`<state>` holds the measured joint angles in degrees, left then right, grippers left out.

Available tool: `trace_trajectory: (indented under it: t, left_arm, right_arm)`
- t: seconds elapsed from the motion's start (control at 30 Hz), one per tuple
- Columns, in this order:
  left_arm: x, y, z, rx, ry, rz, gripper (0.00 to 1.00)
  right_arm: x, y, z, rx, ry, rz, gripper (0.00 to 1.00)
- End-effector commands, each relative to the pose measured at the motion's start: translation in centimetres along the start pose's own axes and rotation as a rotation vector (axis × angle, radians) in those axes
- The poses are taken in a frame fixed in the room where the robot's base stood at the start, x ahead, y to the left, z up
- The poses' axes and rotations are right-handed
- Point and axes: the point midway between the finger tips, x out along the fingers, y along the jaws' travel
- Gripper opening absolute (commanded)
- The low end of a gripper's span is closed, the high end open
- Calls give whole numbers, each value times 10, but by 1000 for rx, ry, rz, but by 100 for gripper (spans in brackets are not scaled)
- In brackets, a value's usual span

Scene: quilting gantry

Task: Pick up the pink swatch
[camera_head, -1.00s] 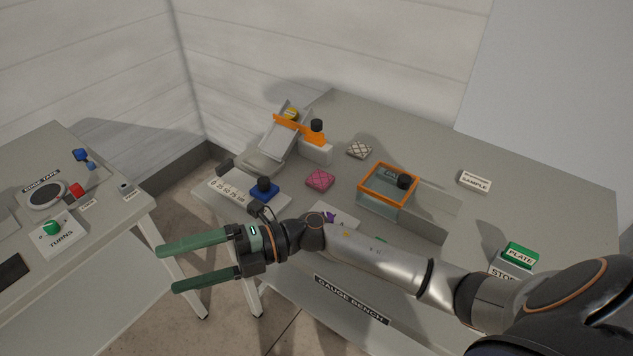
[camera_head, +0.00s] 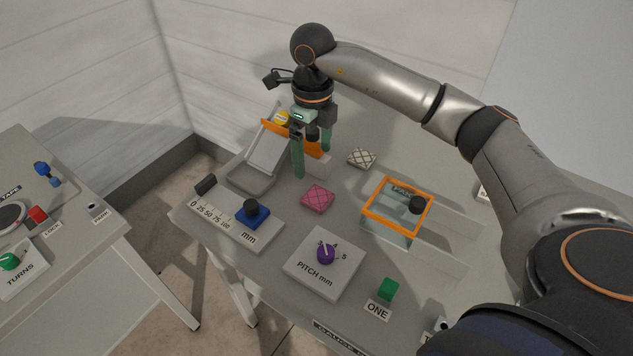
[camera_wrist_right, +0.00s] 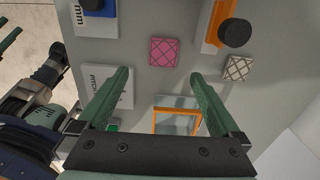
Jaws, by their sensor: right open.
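The pink swatch (camera_head: 318,198), a small square with a crossed line pattern, lies flat on the grey bench. My right gripper (camera_head: 312,162) points down above the bench, just behind the swatch in the head view. Its green fingers are apart with nothing between them. In the right wrist view the swatch (camera_wrist_right: 164,52) lies beyond the fingertips, in line with the gap of the gripper (camera_wrist_right: 161,75). The swatch is fully visible and untouched. Green fingers and a dark wrist, apparently my left gripper (camera_wrist_right: 12,38), show partly at the left edge of the right wrist view.
A white patterned swatch (camera_head: 361,158) lies behind right of the pink one. An orange-rimmed frame (camera_head: 371,208) stands to the right, a blue slider with black knob (camera_head: 252,213) to the left. The pitch dial box (camera_head: 322,265) is in front, an orange-armed ramp (camera_head: 268,150) behind left.

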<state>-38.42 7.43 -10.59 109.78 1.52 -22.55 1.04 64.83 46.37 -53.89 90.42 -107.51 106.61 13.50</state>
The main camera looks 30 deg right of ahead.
Motion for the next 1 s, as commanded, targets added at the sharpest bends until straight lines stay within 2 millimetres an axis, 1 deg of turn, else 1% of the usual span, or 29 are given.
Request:
trace_trajectory:
  t: [0.07, 0.13, 0.4, 0.5, 0.67, 0.77, 0.9, 1.0]
  left_arm:
    - [0, 0, 1, 0, -2, 0, 50]
    - [-1, 0, 1, 0, -4, 0, 50]
    - [-6, 1, 3, -2, -14, 1, 50]
    - [-6, 1, 2, -2, -14, 0, 50]
    - [-7, 1, 1, -1, -14, 0, 50]
    - [-10, 1, -2, -1, -14, 0, 50]
    - [-12, 1, -4, 0, -14, 0, 50]
    - [-12, 1, -5, 0, -13, 0, 50]
  right_arm:
    - [1, -1, 0, 2, 2, -5, 100]
    - [7, -2, -1, 3, 4, -5, 100]
    - [55, -1, -2, 1, 5, -3, 100]
    - [66, -1, -1, 1, 3, -2, 100]
    - [76, -2, -2, 2, 2, -4, 100]
    - [89, -4, -5, 2, 4, -2, 100]
    - [111, -6, -7, 1, 4, -1, 100]
    - [121, -7, -7, 1, 3, -3, 100]
